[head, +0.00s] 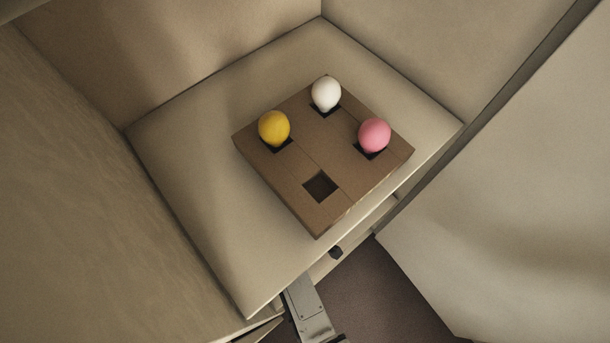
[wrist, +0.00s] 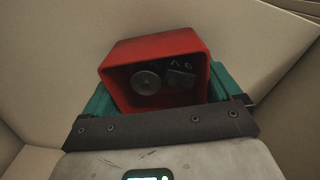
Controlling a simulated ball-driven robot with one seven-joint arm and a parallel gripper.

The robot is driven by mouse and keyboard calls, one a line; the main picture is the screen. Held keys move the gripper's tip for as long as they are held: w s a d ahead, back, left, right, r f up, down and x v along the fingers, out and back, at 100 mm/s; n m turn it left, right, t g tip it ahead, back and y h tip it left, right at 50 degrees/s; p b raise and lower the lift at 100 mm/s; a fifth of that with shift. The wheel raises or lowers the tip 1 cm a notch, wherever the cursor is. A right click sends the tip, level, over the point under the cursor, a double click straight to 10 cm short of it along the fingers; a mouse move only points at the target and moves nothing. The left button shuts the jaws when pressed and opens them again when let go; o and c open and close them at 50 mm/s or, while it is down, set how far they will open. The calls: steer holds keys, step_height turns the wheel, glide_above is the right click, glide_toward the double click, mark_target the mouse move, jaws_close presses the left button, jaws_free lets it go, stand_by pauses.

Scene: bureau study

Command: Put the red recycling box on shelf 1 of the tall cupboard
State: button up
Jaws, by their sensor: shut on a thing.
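The red recycling box (wrist: 190,45) is in the wrist view, an open-topped red bin with a grey disc (wrist: 146,82) and dark small items inside. My gripper (wrist: 163,88) has its green fingers on both sides of the box and is shut on it. Pale surfaces surround the box in the wrist view. In the head view a pale cupboard shelf (head: 210,215) lies between side walls; I cannot tell its number. The box and my gripper do not show in the head view.
One hole is empty. Bare shelf surrounds the block. A pale door-like panel (head: 510,200) stands at right.

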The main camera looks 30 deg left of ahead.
steer(key=shift+f, duration=0.2)
steer(key=shift+f+b, duration=0.35)
steer(key=o, duration=0.8)
steer(key=shift+c, duration=0.2)
step_height(320, 180, up, 7)
steer(key=p, duration=0.2)
steer(key=shift+w+a+p, duration=0.1)
steer(key=shift+a+p, duration=0.05)
steer(key=shift+p, duration=0.15)
steer(key=shift+r, duration=0.65)
